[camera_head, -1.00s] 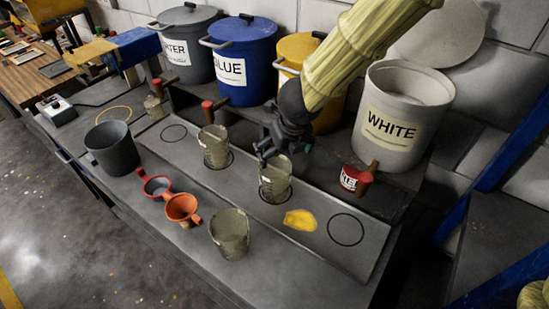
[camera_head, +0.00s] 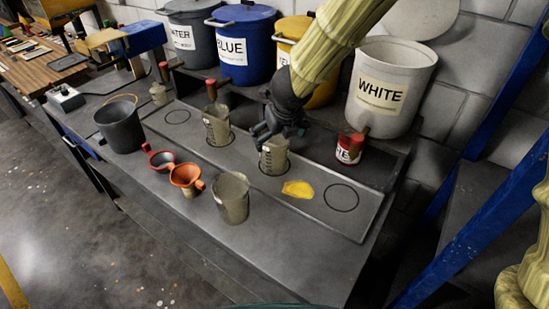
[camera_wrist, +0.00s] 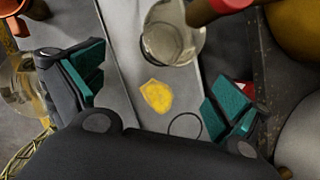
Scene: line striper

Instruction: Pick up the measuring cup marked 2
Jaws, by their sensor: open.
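Three clear grey measuring cups stand upright in the head view. One (camera_head: 274,158) stands in a drawn circle below my gripper, one (camera_head: 216,128) is farther back to its left, and one (camera_head: 231,200) is nearer the front edge. I cannot read which is marked 2. My gripper (camera_head: 274,133) is open and empty, just above the middle cup and overlapping its rim in this view. In the wrist view, my gripper (camera_wrist: 155,92) has its teal pads wide apart. A cup (camera_wrist: 170,42) lies ahead of the gap, and another (camera_wrist: 22,85) is partly hidden by the left finger.
Red-handled taps, including one (camera_head: 211,90), stick out over the bench. Buckets marked BLUE (camera_head: 243,48) and WHITE (camera_head: 388,92) stand behind. A yellow spill (camera_head: 298,189), an orange funnel (camera_head: 186,178), a dark pail (camera_head: 118,128) and a red-labelled tin (camera_head: 349,149) are nearby.

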